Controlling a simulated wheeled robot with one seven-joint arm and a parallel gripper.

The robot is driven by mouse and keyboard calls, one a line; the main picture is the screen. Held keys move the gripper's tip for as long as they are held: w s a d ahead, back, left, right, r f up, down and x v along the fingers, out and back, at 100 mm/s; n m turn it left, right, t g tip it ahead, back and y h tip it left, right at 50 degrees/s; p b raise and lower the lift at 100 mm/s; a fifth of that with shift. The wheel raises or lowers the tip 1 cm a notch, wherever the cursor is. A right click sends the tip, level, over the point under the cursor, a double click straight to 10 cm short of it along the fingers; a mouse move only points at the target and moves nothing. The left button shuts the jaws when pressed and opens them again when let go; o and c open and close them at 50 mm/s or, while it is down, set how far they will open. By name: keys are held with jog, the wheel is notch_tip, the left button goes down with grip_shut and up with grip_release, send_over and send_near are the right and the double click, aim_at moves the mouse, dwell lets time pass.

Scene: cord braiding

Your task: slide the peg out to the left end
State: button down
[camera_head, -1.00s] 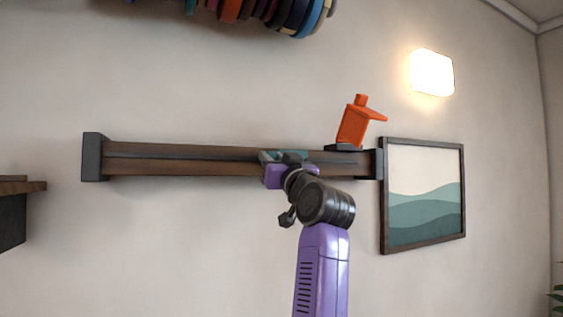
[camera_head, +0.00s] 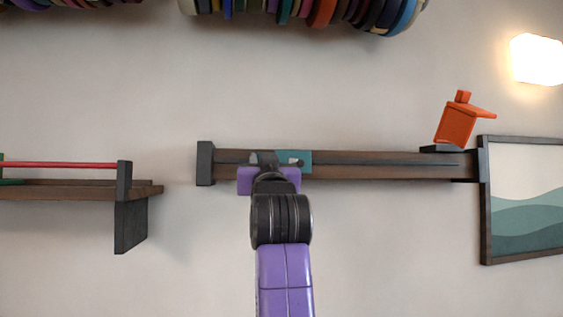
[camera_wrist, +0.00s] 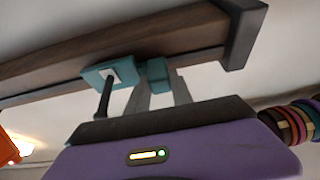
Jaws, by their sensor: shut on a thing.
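The wooden rail (camera_head: 390,166) runs level along the wall, with a dark slot and a dark left end block (camera_head: 205,163). A teal slider (camera_head: 303,157) sits on the rail nearer that left block, with a gap between. In the wrist view the teal plate (camera_wrist: 97,78) carries a dark rod (camera_wrist: 104,98), and a teal peg block (camera_wrist: 158,72) stands beside it. My gripper (camera_wrist: 158,88) is shut on this peg block. In the head view my gripper (camera_head: 264,162) covers part of the slider. The end block shows at upper right in the wrist view (camera_wrist: 243,35).
An orange object (camera_head: 456,124) stands on the rail's right part. A framed picture (camera_head: 528,240) hangs at right. A shelf with a red bar (camera_head: 60,164) is at left, beyond a gap. Coloured discs (camera_head: 320,12) hang above.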

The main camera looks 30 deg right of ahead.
jog(key=shift+a, duration=0.25)
jog(key=c, duration=1.1)
grip_release()
jog(key=shift+b+v, duration=1.45)
jog(key=shift+v, duration=2.4)
